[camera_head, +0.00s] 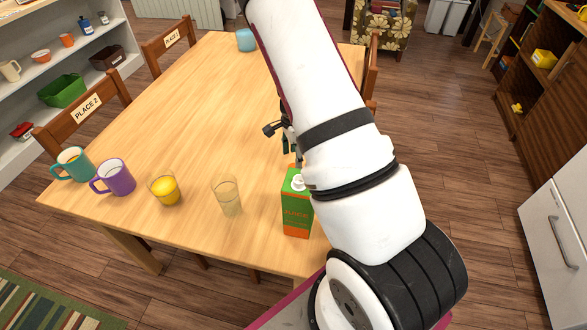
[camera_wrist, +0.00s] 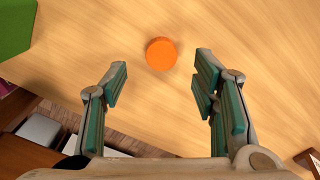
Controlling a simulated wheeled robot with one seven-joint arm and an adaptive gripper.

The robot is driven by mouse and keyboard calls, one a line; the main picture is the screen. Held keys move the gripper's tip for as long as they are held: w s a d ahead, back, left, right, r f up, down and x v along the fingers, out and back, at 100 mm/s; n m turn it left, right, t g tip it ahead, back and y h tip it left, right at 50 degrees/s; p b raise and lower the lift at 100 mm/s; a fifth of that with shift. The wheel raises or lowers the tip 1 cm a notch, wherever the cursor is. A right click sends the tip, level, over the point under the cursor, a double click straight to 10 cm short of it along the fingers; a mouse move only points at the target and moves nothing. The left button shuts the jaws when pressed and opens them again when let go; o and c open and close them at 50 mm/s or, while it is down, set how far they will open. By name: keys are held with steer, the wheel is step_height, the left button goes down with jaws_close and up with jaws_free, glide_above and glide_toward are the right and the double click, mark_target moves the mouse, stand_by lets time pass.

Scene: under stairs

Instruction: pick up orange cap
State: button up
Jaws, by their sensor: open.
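The orange cap (camera_wrist: 161,54) is a small round disc lying on the wooden table (camera_wrist: 265,60) in the wrist view. In that view my gripper (camera_wrist: 158,85) is open and empty, its two green-padded fingers apart. The cap shows just beyond the fingertips, roughly centred between them, and nothing touches it. In the head view my gripper (camera_head: 284,132) hangs over the right part of the table, partly behind my arm. The cap does not show in the head view; my arm covers part of the table there.
A green and orange juice carton (camera_head: 296,212) stands close to my arm. The table's middle is clear.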

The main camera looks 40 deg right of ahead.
mark_target(293, 164)
steer(key=shift+w+a+f, duration=0.1)
steer(key=shift+w+f, duration=0.05)
steer(key=shift+f, duration=2.15)
steer(key=c, duration=1)
steer(key=shift+o, duration=0.2)
step_height(293, 164, up, 10)
steer(key=shift+o, duration=0.5)
steer(key=shift+r, duration=0.1)
jaws_close()
